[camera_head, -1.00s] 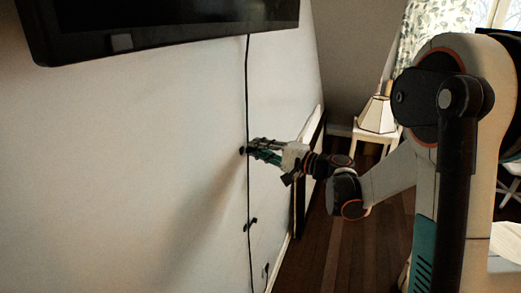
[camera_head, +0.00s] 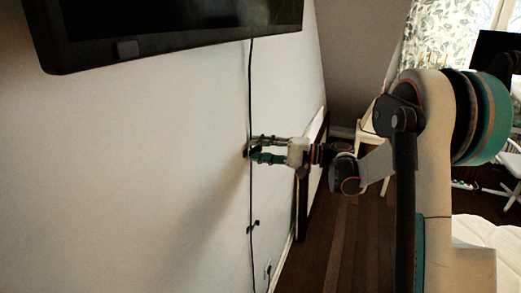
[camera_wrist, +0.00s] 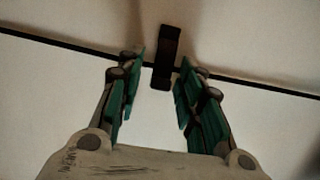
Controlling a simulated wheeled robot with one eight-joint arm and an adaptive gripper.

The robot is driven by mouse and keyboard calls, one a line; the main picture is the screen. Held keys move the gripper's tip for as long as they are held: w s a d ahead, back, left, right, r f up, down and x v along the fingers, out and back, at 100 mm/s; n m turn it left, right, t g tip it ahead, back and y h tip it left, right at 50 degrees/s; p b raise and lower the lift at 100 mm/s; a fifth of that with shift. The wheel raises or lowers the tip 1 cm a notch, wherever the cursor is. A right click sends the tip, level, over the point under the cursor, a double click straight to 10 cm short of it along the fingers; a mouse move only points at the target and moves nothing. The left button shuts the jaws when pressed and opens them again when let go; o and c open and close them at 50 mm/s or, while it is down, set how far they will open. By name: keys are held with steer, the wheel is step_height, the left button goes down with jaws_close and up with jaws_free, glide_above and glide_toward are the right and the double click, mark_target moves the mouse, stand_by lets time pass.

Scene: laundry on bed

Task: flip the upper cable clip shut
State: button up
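The upper cable clip (camera_wrist: 167,45) is a small dark block on the wall. In the wrist view it stands across the black cable, with its near end between my fingertips. I cannot tell whether its flap is open or shut. My gripper (camera_wrist: 161,66) has two green-padded fingers spread apart, one on each side of the clip, with a visible gap to each. In the head view my gripper (camera_head: 256,151) reaches the wall at the cable (camera_head: 251,95), and its fingers mostly hide the upper clip (camera_head: 246,152).
A lower cable clip (camera_head: 253,227) sits on the cable further down. A black television (camera_head: 180,30) hangs above on the wall. A dark-edged panel (camera_head: 305,190) leans near the wall at the right. A wall socket (camera_head: 267,270) is low down. The wall left of the cable is bare.

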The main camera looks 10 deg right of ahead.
steer(key=v, duration=1.2)
steer(key=shift+s, duration=0.1)
